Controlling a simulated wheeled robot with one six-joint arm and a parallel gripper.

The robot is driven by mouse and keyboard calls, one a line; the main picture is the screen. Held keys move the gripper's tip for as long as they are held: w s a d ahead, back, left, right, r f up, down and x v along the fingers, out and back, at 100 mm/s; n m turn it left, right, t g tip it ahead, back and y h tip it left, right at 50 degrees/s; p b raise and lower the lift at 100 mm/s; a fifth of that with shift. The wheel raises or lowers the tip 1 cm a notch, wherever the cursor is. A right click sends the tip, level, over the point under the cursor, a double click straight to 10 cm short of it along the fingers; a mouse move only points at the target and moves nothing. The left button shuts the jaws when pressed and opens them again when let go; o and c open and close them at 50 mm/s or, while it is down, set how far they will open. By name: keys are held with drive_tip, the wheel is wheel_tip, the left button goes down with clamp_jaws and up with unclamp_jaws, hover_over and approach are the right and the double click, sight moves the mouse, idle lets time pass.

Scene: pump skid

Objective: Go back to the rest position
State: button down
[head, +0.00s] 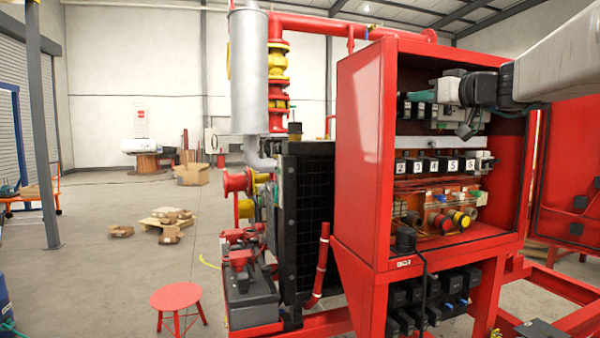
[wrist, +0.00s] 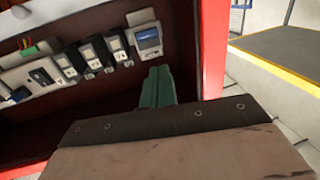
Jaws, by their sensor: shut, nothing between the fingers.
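My gripper (head: 466,131) is in front of the upper shelf of the open red cabinet (head: 361,150), with my arm reaching in from the right in the head view. In the wrist view the green fingers of my gripper (wrist: 157,88) are together and hold nothing. They point toward the dark back wall of the cabinet, below and beside a row of switch modules (wrist: 90,54). The modules behind my gripper are partly hidden in the head view.
Below are numbered black modules (head: 440,165) and red, black and yellow round knobs (head: 450,219). The open red cabinet door (head: 572,170) stands at the right. A red stool (head: 177,298) and boxes (head: 192,174) stand left.

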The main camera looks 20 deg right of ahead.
drive_tip(key=s+a+f+m+g+y, duration=0.1)
drive_tip(key=s+a+f+m+g, duration=0.3)
drive_tip(key=f, duration=0.6)
drive_tip(key=s+a+f+m+g, duration=0.1)
drive_tip(key=s+a+f+g, duration=0.4)
drive_tip(key=f, duration=0.6)
drive_tip(key=s+a+f+n+g+h, duration=0.1)
drive_tip(key=s+a+f+g+h, duration=0.1)
drive_tip(key=s+a+f, duration=0.3)
drive_tip(key=s+a+f+n+g+h, duration=0.1)
drive_tip(key=s+a+f+g+h, duration=0.2)
drive_tip(key=s+f, duration=1)
drive_tip(key=s+a+g, duration=0.2)
drive_tip(key=s+a, duration=0.1)
drive_tip(key=s, duration=0.1)
drive_tip(key=shift+s+f, duration=0.15)
drive_tip(key=shift+s, duration=0.2)
